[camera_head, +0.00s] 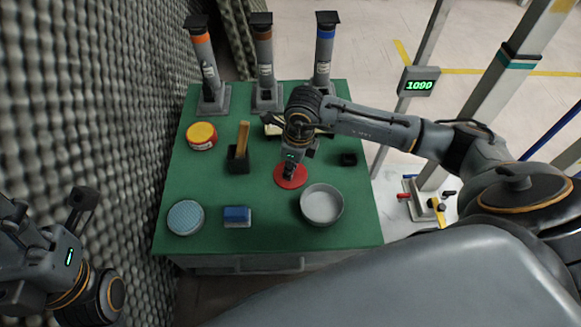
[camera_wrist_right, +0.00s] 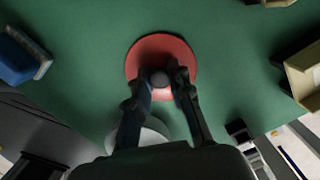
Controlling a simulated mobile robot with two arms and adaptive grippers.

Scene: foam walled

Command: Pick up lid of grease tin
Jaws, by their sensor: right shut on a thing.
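A red round lid (camera_head: 291,176) with a small dark knob shows on the green table, and it fills the middle of the right wrist view (camera_wrist_right: 180,50). My right gripper (camera_head: 289,170) comes down over it, and its two fingers close on the knob (camera_wrist_right: 158,80). I cannot tell whether the lid touches the table. An open grey round tin (camera_head: 322,205) stands just right of and nearer than the lid. In the wrist view it is partly hidden behind the fingers. My left gripper (camera_head: 82,205) hangs left of the table, away from everything.
On the green table (camera_head: 270,245) are a yellow-and-red tin (camera_head: 201,136), a black holder with a wooden handle (camera_head: 239,158), a blue-topped round container (camera_head: 186,218), a blue block (camera_head: 237,216) and a small black box (camera_head: 348,159). Three posts (camera_head: 265,60) line the back. A foam wall is left.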

